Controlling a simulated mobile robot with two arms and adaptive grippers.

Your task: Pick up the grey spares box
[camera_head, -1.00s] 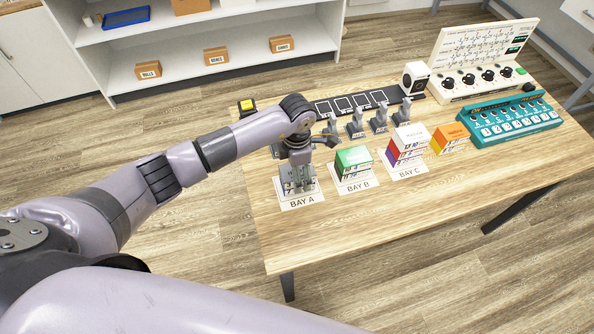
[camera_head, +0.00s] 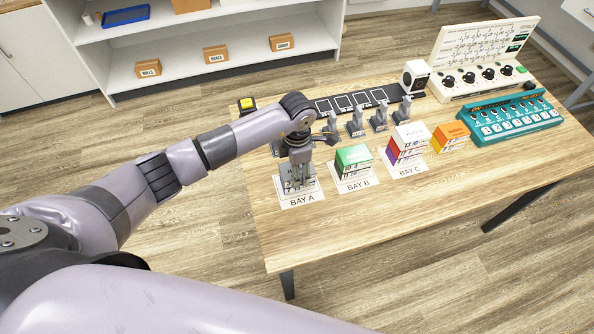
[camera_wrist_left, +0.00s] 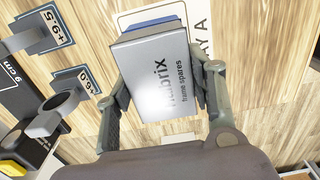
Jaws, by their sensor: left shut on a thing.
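The grey spares box (camera_wrist_left: 152,85), printed "Mubrix frame spares", lies between the two fingers of my left gripper (camera_wrist_left: 160,95) in the left wrist view. The fingers are shut on its two sides. A blue edge (camera_wrist_left: 150,24) of another thing shows just beyond the box. In the head view my left gripper (camera_head: 299,173) points down over the BAY A card (camera_head: 303,201), and its fingers hide most of the box. I cannot tell whether the box is clear of what lies under it. My right gripper is not in view.
A green-topped stack (camera_head: 353,156) stands on BAY B and a white-topped stack (camera_head: 409,136) on BAY C, right of my left gripper. An orange-topped stack (camera_head: 451,132) is further right. Grey stands (camera_head: 356,125) line the back. The table's front (camera_head: 350,235) is clear.

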